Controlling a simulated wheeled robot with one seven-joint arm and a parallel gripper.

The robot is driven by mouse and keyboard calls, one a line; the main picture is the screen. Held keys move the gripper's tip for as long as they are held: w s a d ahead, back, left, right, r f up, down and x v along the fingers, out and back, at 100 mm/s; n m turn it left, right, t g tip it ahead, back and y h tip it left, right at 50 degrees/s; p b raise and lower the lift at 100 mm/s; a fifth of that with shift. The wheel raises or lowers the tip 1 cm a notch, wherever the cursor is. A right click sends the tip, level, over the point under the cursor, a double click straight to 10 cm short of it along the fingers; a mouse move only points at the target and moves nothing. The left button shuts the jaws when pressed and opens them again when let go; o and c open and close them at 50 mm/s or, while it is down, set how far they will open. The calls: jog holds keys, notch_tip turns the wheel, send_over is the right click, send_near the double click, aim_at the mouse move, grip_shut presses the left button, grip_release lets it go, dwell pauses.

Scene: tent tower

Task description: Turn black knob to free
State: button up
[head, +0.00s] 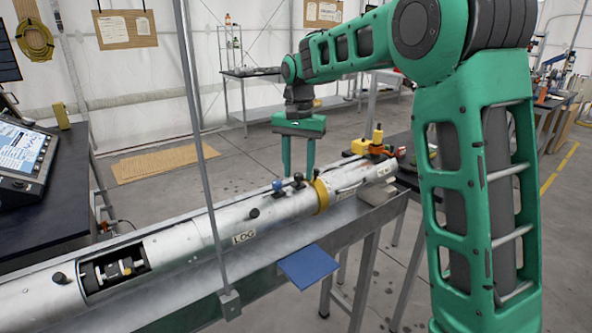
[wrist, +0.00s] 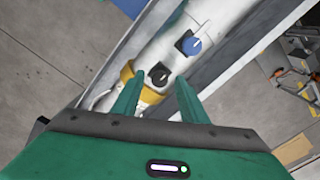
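The black knob (wrist: 158,75) sits on top of the silver tube, between the yellow band and the blue knob (wrist: 190,45). It has a small pale mark, but I cannot read its setting. In the head view the black knob (head: 298,178) is a small dark shape by the fingertips. My gripper (head: 298,170) is open and points down at the tube. In the wrist view my gripper (wrist: 158,82) has one finger on each side of the black knob, with gaps between. I cannot tell whether the fingertips are level with the knob or above it.
The long silver tube (head: 180,248) marked LOG lies on a metal bench. The yellow band (head: 320,196) circles it. Another black knob (head: 254,212) is farther left. A thin upright pole (head: 203,165) stands in front. A blue flap (head: 309,266) juts from the bench's front.

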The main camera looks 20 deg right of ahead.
grip_shut()
